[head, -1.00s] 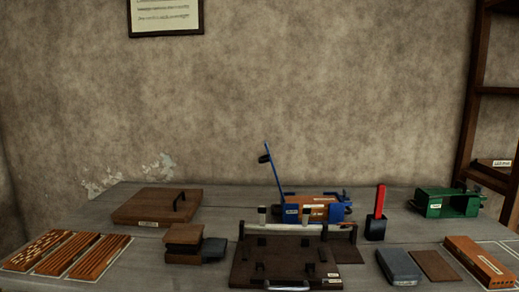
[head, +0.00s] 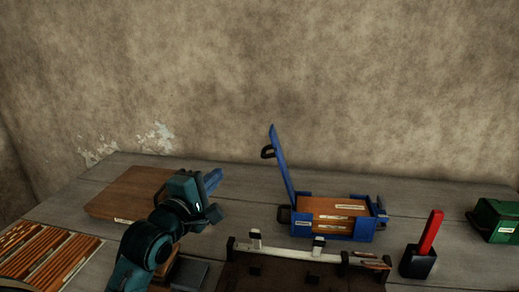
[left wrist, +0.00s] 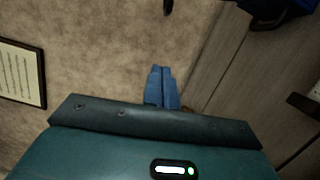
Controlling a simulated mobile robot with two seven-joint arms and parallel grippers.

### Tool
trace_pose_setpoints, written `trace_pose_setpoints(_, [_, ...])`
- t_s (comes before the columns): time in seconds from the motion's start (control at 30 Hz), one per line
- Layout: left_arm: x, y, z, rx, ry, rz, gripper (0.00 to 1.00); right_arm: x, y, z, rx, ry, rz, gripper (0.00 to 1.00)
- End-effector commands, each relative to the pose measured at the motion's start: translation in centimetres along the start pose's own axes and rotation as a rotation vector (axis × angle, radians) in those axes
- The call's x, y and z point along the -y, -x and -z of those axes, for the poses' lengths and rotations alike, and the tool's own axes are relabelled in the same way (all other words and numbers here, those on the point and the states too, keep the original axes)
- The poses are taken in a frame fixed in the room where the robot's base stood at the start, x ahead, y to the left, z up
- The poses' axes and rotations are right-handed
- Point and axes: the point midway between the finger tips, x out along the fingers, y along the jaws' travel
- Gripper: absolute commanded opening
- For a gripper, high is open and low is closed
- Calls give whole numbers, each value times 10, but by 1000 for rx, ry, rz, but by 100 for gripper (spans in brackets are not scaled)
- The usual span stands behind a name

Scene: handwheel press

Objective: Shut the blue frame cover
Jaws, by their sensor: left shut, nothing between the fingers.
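The blue frame (head: 340,238) stands on the table right of centre, with brown labelled pieces (head: 335,209) inside it. Its blue cover (head: 281,165) stands up, tilted slightly back to the left, with a dark handle (head: 267,152) on its left side. My right gripper is not in view.
A wooden board (head: 125,190) lies behind my left arm. A dark fixture with a pale rail (head: 290,251) stands in front of the frame. A red-handled tool in a dark holder (head: 420,258) and a green frame (head: 497,222) are to the right.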

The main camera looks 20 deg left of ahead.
Motion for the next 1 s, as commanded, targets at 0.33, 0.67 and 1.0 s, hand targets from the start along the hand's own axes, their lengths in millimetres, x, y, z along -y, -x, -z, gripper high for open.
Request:
trace_pose_setpoints(0.33, [-2, -58, 0, 0, -3, -2, 0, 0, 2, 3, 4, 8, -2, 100])
trace_pose_setpoints(0.67, [-1, -103, -22, 2, 0, 0, 0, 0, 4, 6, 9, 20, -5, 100])
trace_pose_setpoints(1.0, [0, -107, -40, 1, -2, 0, 0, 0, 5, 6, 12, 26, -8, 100])
